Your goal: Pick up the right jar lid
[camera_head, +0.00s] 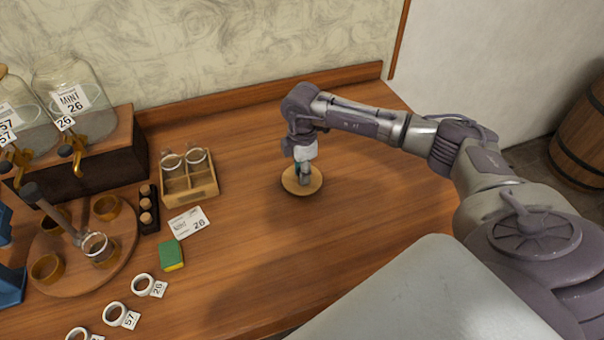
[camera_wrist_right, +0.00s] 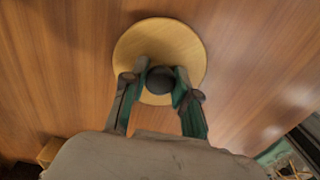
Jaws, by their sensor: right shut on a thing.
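A round wooden jar lid (camera_head: 289,185) with a dark knob is at the middle of the wooden counter. My right gripper (camera_head: 304,178) reaches down over it. In the right wrist view the lid (camera_wrist_right: 150,40) is a pale disc, and my right gripper (camera_wrist_right: 160,82) is shut on its dark round knob (camera_wrist_right: 159,79), one finger on each side. I cannot tell whether the lid touches the counter or is slightly above it. My left gripper is not in view.
A wooden crate with glass vials (camera_head: 203,190), a card (camera_head: 188,222) and a green sponge (camera_head: 171,255) are left of the lid. Glass jars (camera_head: 70,85) stand on a dark wooden stand (camera_head: 112,155). A round board (camera_head: 75,282) holds cups. The counter (camera_head: 350,215) around the lid is clear.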

